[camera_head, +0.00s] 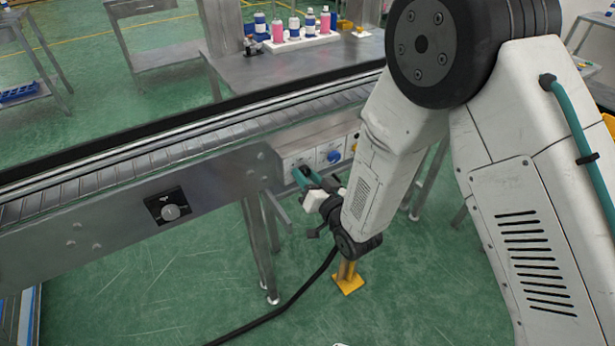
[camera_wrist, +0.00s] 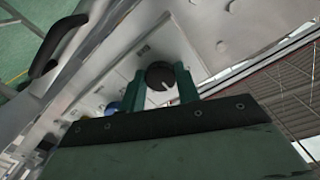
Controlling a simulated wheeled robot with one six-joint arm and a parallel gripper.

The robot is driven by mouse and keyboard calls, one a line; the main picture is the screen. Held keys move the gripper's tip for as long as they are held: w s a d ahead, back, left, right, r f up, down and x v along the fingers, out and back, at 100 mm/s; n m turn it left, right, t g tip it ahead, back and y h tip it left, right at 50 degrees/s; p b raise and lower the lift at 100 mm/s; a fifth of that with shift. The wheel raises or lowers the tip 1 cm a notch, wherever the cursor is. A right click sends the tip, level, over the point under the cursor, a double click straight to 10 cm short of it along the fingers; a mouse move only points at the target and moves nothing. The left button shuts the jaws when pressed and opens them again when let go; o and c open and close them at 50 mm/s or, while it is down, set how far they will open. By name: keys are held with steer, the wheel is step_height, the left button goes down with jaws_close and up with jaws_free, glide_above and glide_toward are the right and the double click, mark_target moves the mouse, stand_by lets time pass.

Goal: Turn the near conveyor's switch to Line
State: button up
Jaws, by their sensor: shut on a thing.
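My gripper (camera_head: 305,182) is at the front of a light control box (camera_head: 312,150) under the conveyor (camera_head: 150,160). In the wrist view my gripper's green fingers (camera_wrist: 162,88) are shut on a round black knob (camera_wrist: 158,74) with a white pointer mark. The mark slants across the knob's face; any label around it cannot be read. A blue knob (camera_head: 333,156) sits on the box to the right of my gripper. A separate grey knob on a black plate (camera_head: 169,207) is on the conveyor's side, farther left, and my gripper is away from it.
A steel table (camera_head: 270,75) behind the conveyor carries a white tray (camera_head: 300,43) with several bottles. A conveyor leg (camera_head: 262,250) stands left of my gripper. A yellow post base (camera_head: 347,280) and a black cable (camera_head: 290,312) are on the floor below.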

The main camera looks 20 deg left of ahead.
stand_by(0.3)
steer(key=o, duration=1)
steer(key=v, duration=0.8)
